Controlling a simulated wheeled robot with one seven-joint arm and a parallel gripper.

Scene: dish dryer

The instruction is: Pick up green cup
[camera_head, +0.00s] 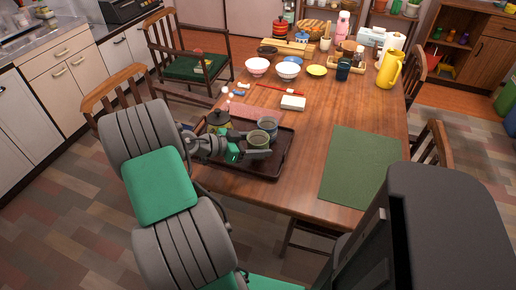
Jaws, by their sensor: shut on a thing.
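The green cup (258,140) stands at the tray's middle. My gripper (259,147) reaches in from the left and is shut on the green cup, with one finger along its near side. Whether the cup is lifted off the tray cannot be told. My arm and wrist hide part of the tray's left side.
The dark tray (262,168) lies at the table's near left. A blue-grey cup (268,125) stands just behind the green cup, and a yellow-green lidded pot (218,121) stands behind my wrist. A green mat (361,170) lies right; bowls and a yellow pitcher (389,68) stand farther back.

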